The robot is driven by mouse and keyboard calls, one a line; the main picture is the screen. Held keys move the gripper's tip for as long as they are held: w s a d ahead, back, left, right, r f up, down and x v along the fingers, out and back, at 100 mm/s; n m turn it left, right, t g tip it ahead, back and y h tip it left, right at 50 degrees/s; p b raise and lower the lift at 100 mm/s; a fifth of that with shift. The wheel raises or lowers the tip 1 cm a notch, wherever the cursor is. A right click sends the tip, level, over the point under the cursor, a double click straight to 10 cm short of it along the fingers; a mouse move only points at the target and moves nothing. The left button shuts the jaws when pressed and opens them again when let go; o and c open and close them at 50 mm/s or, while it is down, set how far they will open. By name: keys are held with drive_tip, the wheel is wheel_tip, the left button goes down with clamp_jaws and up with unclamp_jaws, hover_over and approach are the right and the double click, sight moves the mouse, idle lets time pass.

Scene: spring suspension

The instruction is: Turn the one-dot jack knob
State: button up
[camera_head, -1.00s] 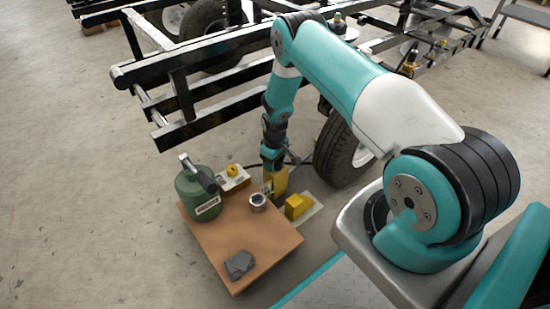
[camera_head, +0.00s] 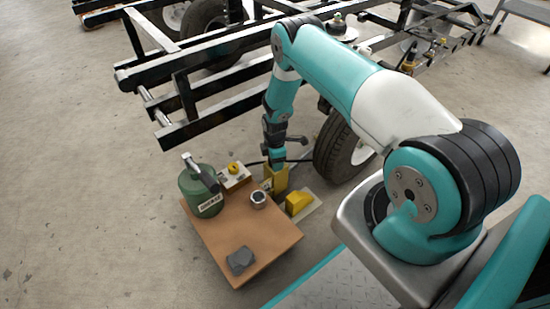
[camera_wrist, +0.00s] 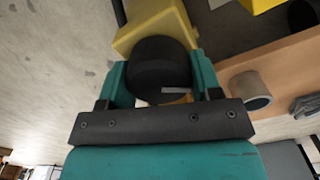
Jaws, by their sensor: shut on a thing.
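My gripper (camera_wrist: 161,66) points down at a yellow jack body (camera_wrist: 155,20). In the wrist view its two teal fingers stand on either side of a round black knob (camera_wrist: 158,70), shut on it. A pale line marks the knob's near face; I see no dots on it. In the head view my gripper (camera_head: 277,165) is above the yellow jack body (camera_head: 276,181), at the far right corner of a brown board. There the knob is hidden by the gripper.
A box with a yellow knob (camera_head: 233,169) is behind. A tyre (camera_head: 340,150) and black frame are close to my arm.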

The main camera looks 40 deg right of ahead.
drive_tip(key=n, duration=0.6)
drive_tip(key=shift+s+p, duration=0.1)
drive_tip(key=shift+p, duration=0.25)
drive_tip(key=shift+n, duration=0.3)
drive_tip(key=o, duration=0.9)
wheel_tip(320, 180, up, 18)
drive_tip(key=p, duration=0.7)
drive_tip(key=shift+f, duration=0.25)
